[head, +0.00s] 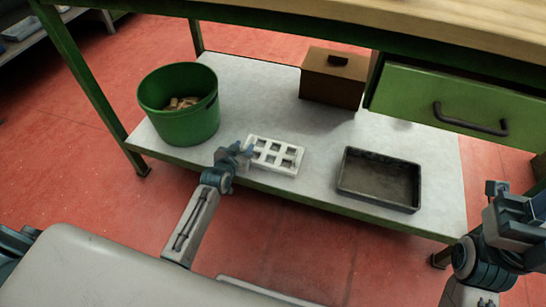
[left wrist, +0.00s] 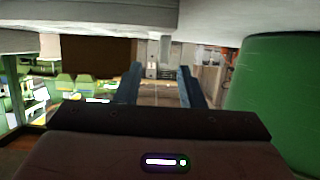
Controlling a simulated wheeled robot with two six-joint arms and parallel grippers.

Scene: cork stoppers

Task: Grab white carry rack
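The white carry rack (head: 288,163), a flat block with several square openings, lies on the lower shelf near its front edge. My left gripper (head: 241,149) is at the rack's left end, close to it; I cannot tell whether they touch. In the left wrist view, which looks upside down, the two fingers of my left gripper (left wrist: 160,88) stand apart with no object clearly held between them. Pale surfaces fill the top of that view; which part is rack is unclear. My right gripper (head: 515,196) is at the right edge of the head view, away from the rack; its opening is unclear.
On the shelf (head: 235,80), a green bucket (head: 180,125) with corks (head: 182,103) stands left of the rack. A dark tray (head: 380,180) lies to the right, a brown box (head: 331,82) behind. A green drawer (head: 440,100) and the wooden worktop (head: 440,25) overhang the shelf.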

